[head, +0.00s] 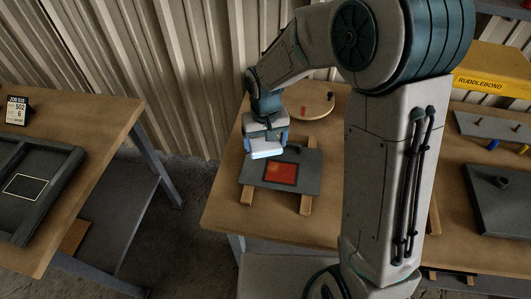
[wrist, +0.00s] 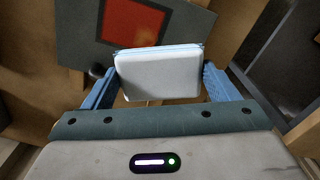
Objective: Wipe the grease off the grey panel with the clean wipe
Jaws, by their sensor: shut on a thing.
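My gripper (head: 266,142) is shut on a white, pad-like wipe (head: 267,154). In the wrist view the wipe (wrist: 158,78) sits between the two blue fingers, its visible face white. The grey panel (head: 311,166) lies across two wooden bars on the middle table, with a red square (head: 280,173) on it. The wipe is at the panel's far left edge in the head view; I cannot tell whether it touches. In the wrist view the panel (wrist: 75,38) and red square (wrist: 130,20) lie beyond the wipe. I cannot make out grease as distinct from the red area.
A dark knob (wrist: 97,71) is by the panel's edge. A round wooden board (head: 312,104) lies behind the panel. A yellow box (head: 495,82) and a dark plate with a knob (head: 500,205) are at right. A dark tray (head: 55,165) and job card (head: 16,110) are on the left table.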

